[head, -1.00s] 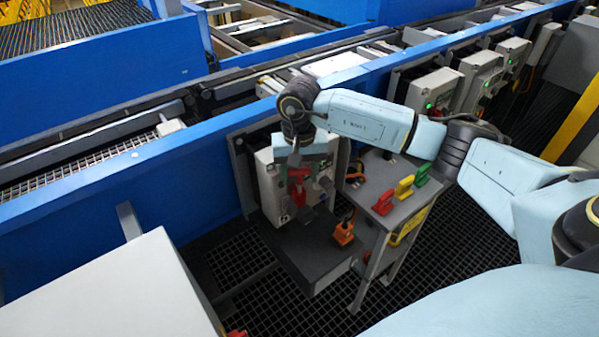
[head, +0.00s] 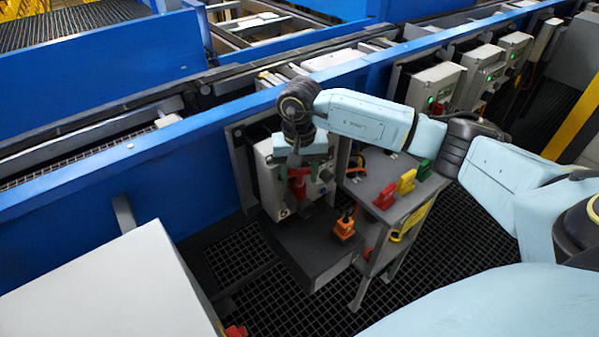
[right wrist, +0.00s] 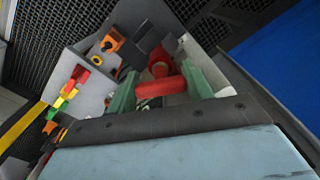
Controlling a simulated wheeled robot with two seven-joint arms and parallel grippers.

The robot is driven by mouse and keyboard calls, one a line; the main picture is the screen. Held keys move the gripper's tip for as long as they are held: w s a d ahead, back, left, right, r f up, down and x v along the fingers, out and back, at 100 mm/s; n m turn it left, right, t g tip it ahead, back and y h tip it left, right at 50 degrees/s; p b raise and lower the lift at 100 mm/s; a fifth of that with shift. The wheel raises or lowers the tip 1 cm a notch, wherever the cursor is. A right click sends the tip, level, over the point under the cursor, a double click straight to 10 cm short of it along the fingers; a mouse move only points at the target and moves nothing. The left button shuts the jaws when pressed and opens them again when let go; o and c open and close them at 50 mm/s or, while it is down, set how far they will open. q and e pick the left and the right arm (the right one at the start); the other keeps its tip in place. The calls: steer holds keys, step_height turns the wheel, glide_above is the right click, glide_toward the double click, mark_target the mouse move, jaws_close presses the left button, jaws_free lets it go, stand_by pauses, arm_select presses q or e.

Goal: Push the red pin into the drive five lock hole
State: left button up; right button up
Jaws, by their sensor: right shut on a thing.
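My right gripper (head: 298,180) is at the front of a light grey drive box (head: 268,180) on the blue conveyor side. In the right wrist view its two green fingers (right wrist: 160,92) are shut on the red pin (right wrist: 160,88), which lies across between them. The red pin also shows in the head view (head: 298,187). Another red part (right wrist: 158,64) is just beyond the pin, close to or touching it; I cannot tell which. The lock hole is hidden, and I cannot tell whether the pin is in it. My left gripper is out of view.
A grey stand (head: 372,187) right of the box carries red (head: 384,198), yellow (head: 406,182) and green (head: 424,169) pieces. An orange piece (head: 344,228) sits on the dark ledge (head: 310,250) below the box. More drive boxes (head: 437,85) line the conveyor at right.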

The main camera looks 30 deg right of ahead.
steer(key=o, duration=1.1)
steer(key=shift+s, duration=0.1)
steer(key=shift+r, duration=0.3)
step_height(320, 180, up, 13)
steer(key=shift+d+f, duration=0.15)
steer(key=shift+f, duration=0.1)
